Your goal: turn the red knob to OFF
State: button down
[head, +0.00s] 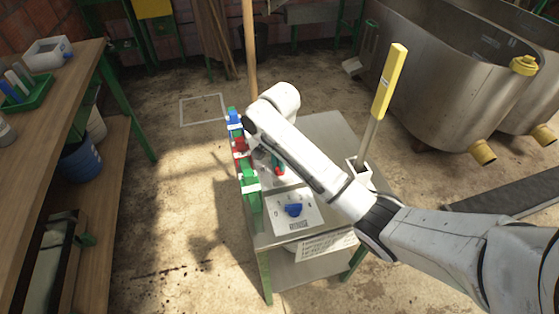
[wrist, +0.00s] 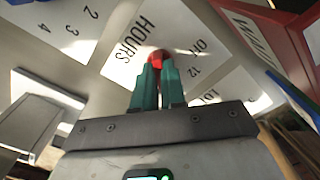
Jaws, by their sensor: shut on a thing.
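The red knob (wrist: 156,57) sits on a white dial plate (wrist: 130,25) lettered HOURS, with OFF and 12 printed beside the knob. My gripper (wrist: 154,72) has its teal fingers closed on the knob, hiding much of it. Which mark the knob points to cannot be told. In the head view the knob (head: 281,171) shows as a small red patch at the tips of my gripper (head: 278,166), above a metal table, largely behind my arm.
A blue knob (head: 293,210) on a white plate lies nearer on the metal table (head: 328,132). Green, red and blue parts line its left edge. A yellow-handled lever (head: 388,82) stands at its right. A wooden bench (head: 60,95) is at left, steel tanks (head: 455,75) at right.

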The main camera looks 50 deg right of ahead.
jog(key=shift+a+r+n+p, duration=0.1)
jog(key=shift+r+n+p, duration=0.2)
jog(key=shift+p, duration=0.5)
jog(key=shift+n+p, duration=0.3)
jog(key=shift+p, duration=0.35)
jog(key=shift+r+n+p, duration=0.1)
jog(key=shift+n+p, duration=0.5)
jog(key=shift+p, duration=0.65)
jog(key=n+p, duration=0.2)
jog(key=shift+n+p, duration=0.3)
jog(key=shift+p, duration=0.05)
jog(key=n+p, duration=0.2)
jog(key=n, duration=0.1)
jog(key=shift+f+n, duration=0.25)
jog(key=shift+n, duration=0.05)
jog(key=n+p, duration=0.3)
jog(key=n, duration=0.3)
jog(key=n+p, duration=0.1)
jog(key=n, duration=0.4)
jog(key=shift+w+f+n, duration=0.1)
jog(key=shift+n, duration=0.3)
